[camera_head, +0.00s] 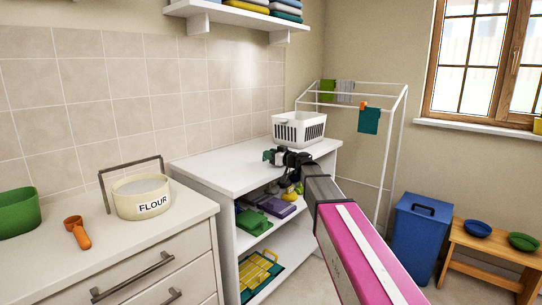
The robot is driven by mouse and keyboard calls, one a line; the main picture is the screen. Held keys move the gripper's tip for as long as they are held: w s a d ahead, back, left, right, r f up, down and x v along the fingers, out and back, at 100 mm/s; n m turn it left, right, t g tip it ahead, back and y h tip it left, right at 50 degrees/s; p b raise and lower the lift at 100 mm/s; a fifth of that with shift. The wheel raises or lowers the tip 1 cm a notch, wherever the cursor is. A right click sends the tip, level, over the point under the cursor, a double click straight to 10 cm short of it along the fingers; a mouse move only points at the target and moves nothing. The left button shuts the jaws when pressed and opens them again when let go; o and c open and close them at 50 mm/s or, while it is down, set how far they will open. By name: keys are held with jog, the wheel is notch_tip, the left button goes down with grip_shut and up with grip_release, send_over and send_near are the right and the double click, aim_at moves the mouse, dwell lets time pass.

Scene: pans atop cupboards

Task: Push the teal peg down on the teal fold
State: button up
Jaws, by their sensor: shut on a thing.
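The teal cloth (369,121) hangs folded over the front rail of the white drying rack, right of centre, with a small orange peg (363,104) at its top left. My gripper (273,156) is over the white cupboard top, left of and lower in the picture than the teal cloth and well apart from it. It is shut on a small dark teal thing (280,158), which looks like the teal peg. The fingers and dark wrist partly hide it, so its exact shape and tilt are unclear.
A white basket (299,128) stands on the cupboard just behind my gripper. The white drying rack (390,150) also carries green and grey cloths. A blue bin (418,240) and a wooden bench (490,250) stand at right. A flour tub (141,196) is at left.

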jog(key=shift+f, duration=0.2)
jog(key=o, duration=1)
jog(key=shift+c, duration=0.2)
jog(key=v, duration=1.1)
jog(key=s+d+f+m+g+h, duration=0.1)
jog(key=s+f+m+g+h, duration=0.1)
jog(key=s+f, duration=0.45)
jog(key=s+d+f+m+g+h, duration=0.1)
jog(key=s+d+f+g+h, duration=0.15)
jog(key=f, duration=0.75)
jog(key=s+d+f+m+g+h, duration=0.1)
jog(key=s+f+m+g+h, duration=0.1)
jog(key=s+f, duration=0.5)
jog(key=s+d+f+m+g+h, duration=0.4)
jog(key=s+d+f+h, duration=0.3)
jog(key=s+d+f, duration=0.3)
notch_tip(320, 180, down, 3)
jog(key=shift+s+d+f+m+h, duration=0.2)
jog(key=shift+s+m+h, duration=0.15)
jog(key=shift+s+m, duration=0.35)
